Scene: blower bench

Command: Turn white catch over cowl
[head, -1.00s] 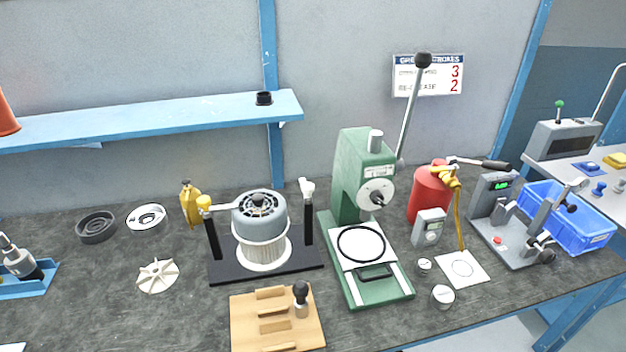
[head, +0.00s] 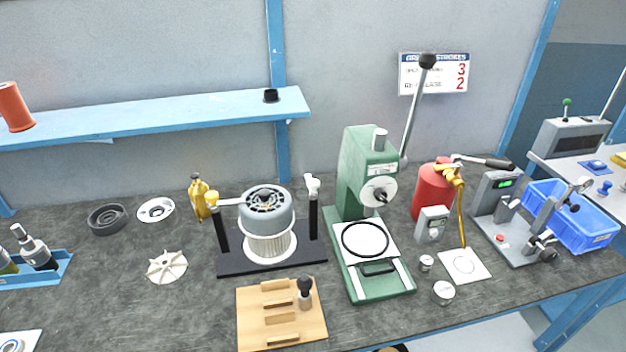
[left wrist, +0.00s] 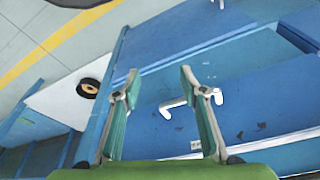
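The cowl (head: 266,205) is a grey domed cover with a dark vented top. It sits on a white ribbed body (head: 270,245) between two black posts on a black base (head: 232,263). The white catch (head: 313,184) tops the right post and looks turned away from the cowl. My right gripper is in neither view.
A green press (head: 368,215) with a tall lever stands right of the fixture. A wooden block (head: 282,335) lies in front, a yellow bottle (head: 199,198) behind left. The left wrist view shows blue furniture with a white handle (left wrist: 190,98) and floor.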

